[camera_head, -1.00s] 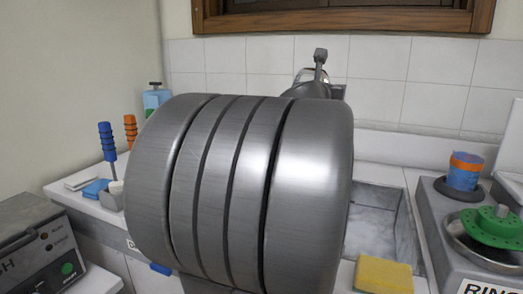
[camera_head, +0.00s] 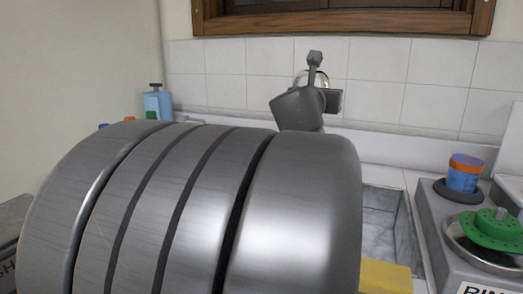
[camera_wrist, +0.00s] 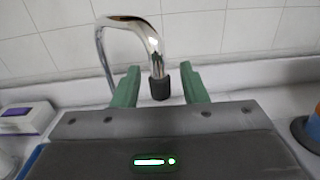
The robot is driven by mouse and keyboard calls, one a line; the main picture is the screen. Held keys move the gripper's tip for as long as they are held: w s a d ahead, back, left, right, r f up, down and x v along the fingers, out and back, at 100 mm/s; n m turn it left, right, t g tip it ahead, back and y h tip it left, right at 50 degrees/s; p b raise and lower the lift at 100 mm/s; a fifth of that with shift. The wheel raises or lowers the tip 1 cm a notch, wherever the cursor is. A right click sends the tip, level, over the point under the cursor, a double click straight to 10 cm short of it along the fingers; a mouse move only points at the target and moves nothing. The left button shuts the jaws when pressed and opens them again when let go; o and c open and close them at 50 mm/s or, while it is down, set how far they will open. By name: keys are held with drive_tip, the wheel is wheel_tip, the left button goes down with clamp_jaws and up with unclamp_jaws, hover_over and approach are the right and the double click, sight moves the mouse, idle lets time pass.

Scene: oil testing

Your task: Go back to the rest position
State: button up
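My gripper (camera_wrist: 160,86) shows in the wrist view as two green fingers standing apart. Nothing is held between them. A curved chrome tap (camera_wrist: 135,25) shows in the gap, behind the fingers; I cannot tell how far behind. In the head view my large grey arm links fill the lower left and middle, and a smaller grey part of my arm stands in front of the tap. The fingers cannot be made out there.
A sink (camera_head: 405,235) lies right of my arm, with a yellow sponge (camera_head: 386,276) in front. A blue cup with an orange band (camera_head: 464,174) and a green disc (camera_head: 492,230) are at the right. A blue bottle (camera_head: 157,104) stands behind at left. A tiled wall closes the back.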

drive_tip(key=p+v, duration=0.2)
drive_tip(key=v, duration=0.7)
drive_tip(key=b+x, duration=0.3)
drive_tip(key=x, duration=1.1)
drive_tip(key=shift+w+f, duration=0.1)
drive_tip(key=shift+w, duration=0.1)
drive_tip(key=shift+s+a+r+p, duration=0.15)
drive_tip(key=shift+s+a+p, duration=0.05)
drive_tip(key=shift+a+p, duration=0.2)
drive_tip(key=shift+s+a+r+p, duration=0.1)
drive_tip(key=shift+s+a+p, duration=0.05)
drive_tip(key=shift+a+p, duration=0.3)
drive_tip(key=shift+a+f, duration=0.15)
drive_tip(key=shift+f, duration=0.05)
